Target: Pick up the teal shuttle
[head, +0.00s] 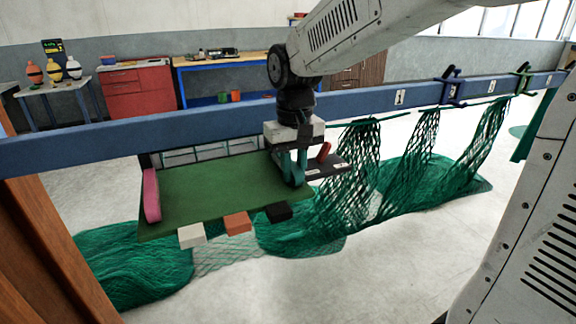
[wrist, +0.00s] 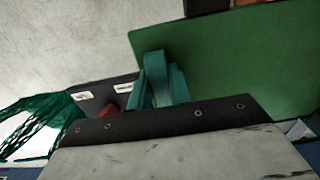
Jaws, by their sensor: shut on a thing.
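The teal shuttle (wrist: 156,76) stands between the fingers of my gripper (wrist: 160,92) in the wrist view, its near end hidden by the gripper body. In the head view my gripper (head: 293,170) points down at the right end of the green board (head: 215,190), beside the dark labelled tray (head: 328,168). It is shut on the shuttle. The fingers are of a similar teal, so the shuttle is hard to tell apart from them in the head view. I cannot tell whether the shuttle touches the board.
A red piece (head: 324,152) stands on the dark tray, close to my gripper. A pink piece (head: 151,195) is at the board's left end. White (head: 192,236), orange (head: 238,223) and black (head: 278,212) blocks line its front edge. A blue beam (head: 180,128) crosses behind; green nets (head: 350,180) hang right.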

